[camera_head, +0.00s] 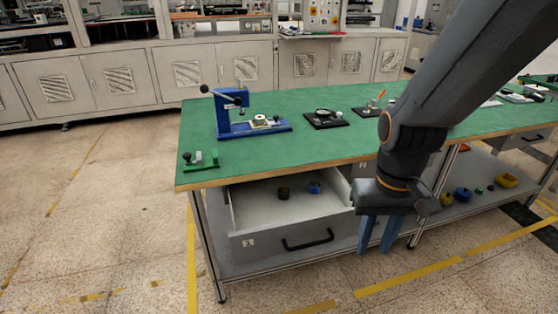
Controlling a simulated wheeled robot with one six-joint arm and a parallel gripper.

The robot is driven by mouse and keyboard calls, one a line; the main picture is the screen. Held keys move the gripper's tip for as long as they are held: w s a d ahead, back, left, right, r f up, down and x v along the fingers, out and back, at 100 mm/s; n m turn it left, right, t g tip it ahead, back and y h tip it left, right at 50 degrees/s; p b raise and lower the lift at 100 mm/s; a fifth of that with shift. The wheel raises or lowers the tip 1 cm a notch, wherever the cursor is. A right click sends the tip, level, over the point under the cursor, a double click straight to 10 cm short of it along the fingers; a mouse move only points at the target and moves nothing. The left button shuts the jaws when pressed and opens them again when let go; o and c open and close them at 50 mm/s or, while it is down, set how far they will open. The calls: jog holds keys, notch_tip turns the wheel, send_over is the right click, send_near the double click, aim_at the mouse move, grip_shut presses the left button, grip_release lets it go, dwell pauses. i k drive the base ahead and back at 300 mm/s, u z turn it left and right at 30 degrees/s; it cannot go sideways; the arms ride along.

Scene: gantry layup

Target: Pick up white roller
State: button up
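My gripper (379,246) hangs in front of the green-topped bench (310,152), right of the open drawer. Its two blue fingers point down, stand apart and have nothing visible between them. I cannot identify a white roller with certainty. A small pale round part (260,119) sits on the base of the blue press (232,118). Another small white piece (339,114) is beside the black fixture (322,119). Both are too small to tell their exact shape. My arm hides part of the bench top on the right.
The drawer (247,216) is pulled out and holds a dark ring (284,193) and a blue ring (314,187). A green fixture (201,160) is at the bench's left corner. The floor at left is clear.

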aim_at(258, 121)
jog(key=k, duration=0.4)
jog(key=z, duration=0.8)
jog(key=i, duration=1.05)
jog(key=u, duration=0.45)
jog(key=i, duration=1)
jog(key=u, duration=0.75)
